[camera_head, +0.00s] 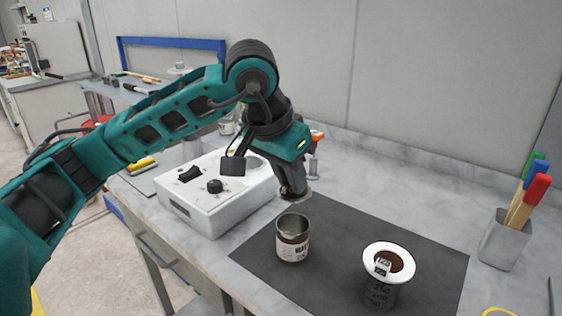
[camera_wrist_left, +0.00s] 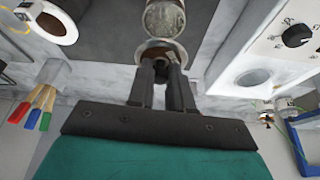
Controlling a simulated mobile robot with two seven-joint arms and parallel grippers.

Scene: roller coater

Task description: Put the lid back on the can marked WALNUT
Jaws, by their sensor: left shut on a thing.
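The can (camera_head: 293,247) stands upright on the dark mat, its top open with a metallic inside. Its label starts with "WA"; the rest is too small to read. My left gripper (camera_head: 294,193) is shut on a thin round brownish lid (camera_wrist_left: 155,48), just behind and above the can. In the wrist view the gripper (camera_wrist_left: 161,68) grips the lid near its middle, and the can's round mouth (camera_wrist_left: 165,18) lies just beyond the lid, apart from it in that picture. The fingers partly hide the lid. My right gripper is not in view.
A dark lettered container (camera_head: 378,294) with a wide white collar stands at right on the mat (camera_head: 335,225). A white machine with a knob (camera_head: 215,187) is at left. A grey cup (camera_head: 504,240) holds colored-handled tools. Mat space is clear between can and container.

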